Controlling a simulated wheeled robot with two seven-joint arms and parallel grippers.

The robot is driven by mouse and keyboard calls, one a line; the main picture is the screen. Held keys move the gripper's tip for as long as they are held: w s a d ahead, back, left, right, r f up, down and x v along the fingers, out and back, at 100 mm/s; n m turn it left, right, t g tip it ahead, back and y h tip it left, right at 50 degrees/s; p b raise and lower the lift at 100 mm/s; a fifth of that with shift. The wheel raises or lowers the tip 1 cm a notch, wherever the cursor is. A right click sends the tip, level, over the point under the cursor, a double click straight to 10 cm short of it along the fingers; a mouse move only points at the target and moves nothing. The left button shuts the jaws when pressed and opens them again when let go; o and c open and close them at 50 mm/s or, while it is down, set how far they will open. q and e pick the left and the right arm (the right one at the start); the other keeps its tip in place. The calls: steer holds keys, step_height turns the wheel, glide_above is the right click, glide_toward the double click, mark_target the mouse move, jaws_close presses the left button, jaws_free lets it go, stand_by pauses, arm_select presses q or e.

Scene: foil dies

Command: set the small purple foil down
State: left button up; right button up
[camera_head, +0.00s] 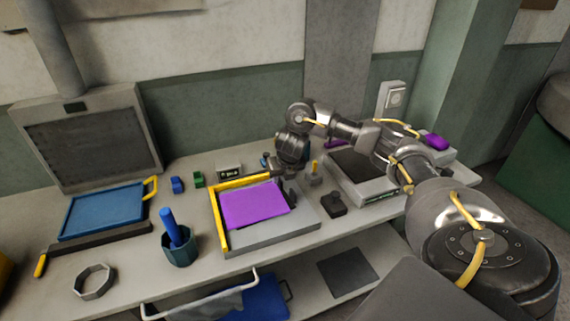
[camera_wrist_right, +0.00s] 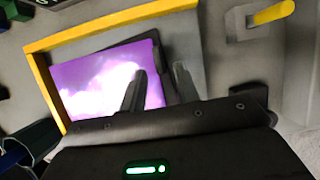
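The purple foil (camera_head: 253,205) is a flat, shiny sheet over the grey plate (camera_head: 276,234) with a yellow L-shaped guide (camera_head: 219,222) along its left and back sides. It sits slightly askew to the guide; whether it lies fully flat is hard to tell. My right gripper (camera_head: 289,197) is low at the foil's right edge. In the right wrist view the foil (camera_wrist_right: 90,85) shows beside the two dark fingers (camera_wrist_right: 160,90), which stand apart with a gap between them. One finger overlaps the foil's right part, the other is over bare plate. My left gripper is out of view.
A blue tray (camera_head: 100,212) stands left, and a dark green cup (camera_head: 180,250) with a blue handle stands in front. A hexagonal ring (camera_head: 93,283) lies near the front edge. A black block (camera_head: 334,204) and a grey box (camera_head: 365,187) are right of the plate. A purple object (camera_head: 436,142) lies far right.

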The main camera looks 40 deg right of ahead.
steer(key=p+v, duration=0.3)
steer(key=v, duration=0.6)
